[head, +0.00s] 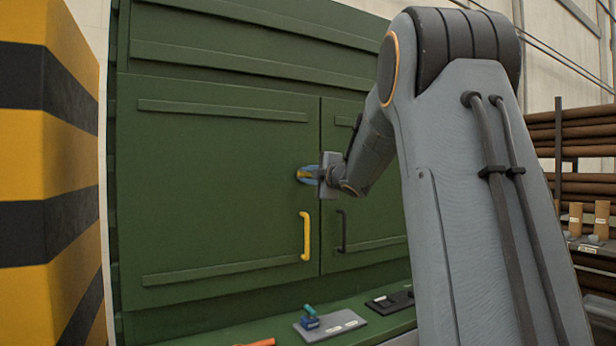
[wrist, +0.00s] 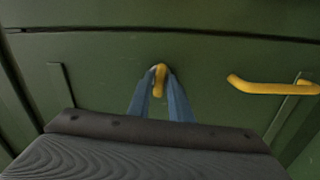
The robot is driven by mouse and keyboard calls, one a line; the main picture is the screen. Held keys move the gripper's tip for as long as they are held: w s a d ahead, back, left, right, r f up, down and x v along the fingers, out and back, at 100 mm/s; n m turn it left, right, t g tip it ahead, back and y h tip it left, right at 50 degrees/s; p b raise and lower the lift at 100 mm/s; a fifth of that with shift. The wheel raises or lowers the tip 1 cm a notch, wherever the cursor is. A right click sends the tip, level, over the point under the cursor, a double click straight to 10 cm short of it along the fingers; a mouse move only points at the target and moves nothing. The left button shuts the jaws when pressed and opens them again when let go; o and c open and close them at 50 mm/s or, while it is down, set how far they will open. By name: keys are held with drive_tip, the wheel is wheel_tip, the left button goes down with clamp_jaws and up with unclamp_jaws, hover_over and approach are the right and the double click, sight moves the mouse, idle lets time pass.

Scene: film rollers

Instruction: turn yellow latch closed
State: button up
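The yellow latch (wrist: 160,76) is a short bar on the green cabinet door, beside the door seam. It lies roughly crosswise to the yellow door handle. In the head view only a small part of the latch (head: 302,175) shows at my fingertips. My gripper (head: 308,174) is at the latch, above the handle. In the wrist view its two blue fingers (wrist: 160,92) are on either side of the latch, with little or no gap at the tips. The latch's mount is partly hidden by the fingers.
The yellow handle (head: 305,236) stands out from the left door below my gripper; a black handle (head: 342,231) is on the right door. A green ledge (head: 240,332) below holds a blue-and-teal clamp (head: 309,318) on a grey plate. A striped pillar (head: 45,170) stands left.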

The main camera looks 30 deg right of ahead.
clamp_jaws()
drive_tip(key=shift+m+p, duration=0.3)
drive_tip(key=shift+p, duration=0.15)
drive_tip(key=m+p, duration=0.2)
drive_tip(key=p, duration=0.1)
drive_tip(key=shift+r+m, duration=0.15)
drive_tip(key=shift+m, duration=0.25)
drive_tip(key=m+p, duration=0.4)
drive_tip(key=shift+m, duration=0.3)
drive_tip(key=m+p, duration=0.4)
drive_tip(key=shift+m+p, duration=1.45)
drive_tip(key=shift+m, duration=0.35)
